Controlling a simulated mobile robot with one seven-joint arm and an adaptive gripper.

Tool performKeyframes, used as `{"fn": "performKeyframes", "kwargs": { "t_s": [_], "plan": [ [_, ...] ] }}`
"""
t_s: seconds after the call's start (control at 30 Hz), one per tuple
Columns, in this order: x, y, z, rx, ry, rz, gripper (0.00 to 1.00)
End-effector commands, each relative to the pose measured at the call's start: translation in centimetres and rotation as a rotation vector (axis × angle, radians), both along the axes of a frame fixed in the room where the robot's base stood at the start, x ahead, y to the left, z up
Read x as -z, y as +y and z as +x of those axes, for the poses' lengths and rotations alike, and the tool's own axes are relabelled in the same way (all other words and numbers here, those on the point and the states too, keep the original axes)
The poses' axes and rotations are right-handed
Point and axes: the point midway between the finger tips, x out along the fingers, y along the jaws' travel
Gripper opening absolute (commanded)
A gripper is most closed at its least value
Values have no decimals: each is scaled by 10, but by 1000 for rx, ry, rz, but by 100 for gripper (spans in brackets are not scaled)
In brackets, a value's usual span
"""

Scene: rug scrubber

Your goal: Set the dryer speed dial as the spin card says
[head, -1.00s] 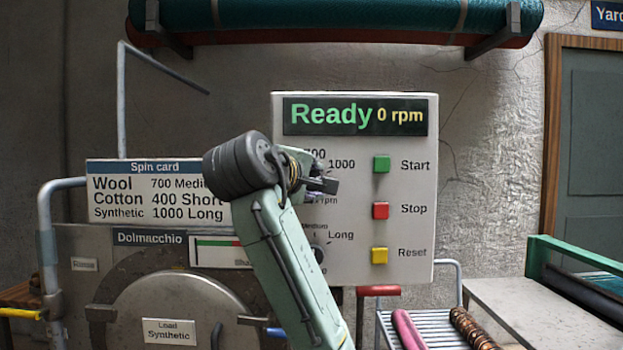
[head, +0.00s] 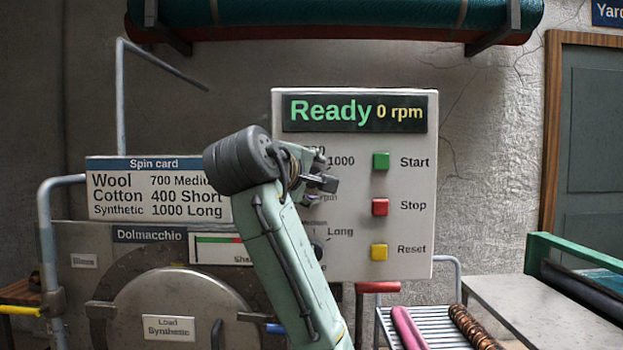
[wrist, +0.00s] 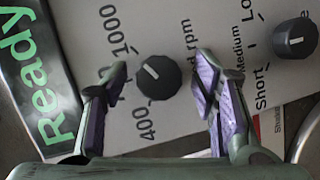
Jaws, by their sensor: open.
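The spin card (head: 158,164) reads Wool 700 Medium, Cotton 400 Short, Synthetic 1000 Long. The load label (head: 168,328) on the round door reads Synthetic. The black speed dial (wrist: 158,77) lies between my open gripper's fingers (wrist: 162,68) in the wrist view, with gaps on both sides. Its white mark points up-left there, roughly between the partly hidden 700 and the 1000; the exact setting is unclear. In the head view my gripper (head: 322,184) is in front of the panel and hides this dial.
The time dial (wrist: 295,40), with Short, Medium and Long, sits beside the speed dial. The panel has a green Start (head: 381,161), red Stop (head: 380,207) and yellow Reset button (head: 379,251). The display (head: 354,113) reads Ready 0 rpm. A rack with rolls (head: 408,328) stands below.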

Motion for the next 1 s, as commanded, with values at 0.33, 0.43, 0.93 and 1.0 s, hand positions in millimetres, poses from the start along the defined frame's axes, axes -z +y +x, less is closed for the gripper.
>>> {"fn": "performKeyframes", "kwargs": {
  "t_s": [0.33,0.43,0.93,1.0],
  "plan": [
    [-4,4,-10,-2,-5,-2,54],
    [-7,10,-26,-2,-7,-2,54],
    [-16,32,-82,-8,-6,1,54],
    [-17,35,-91,-7,-5,2,54]
  ]
}}
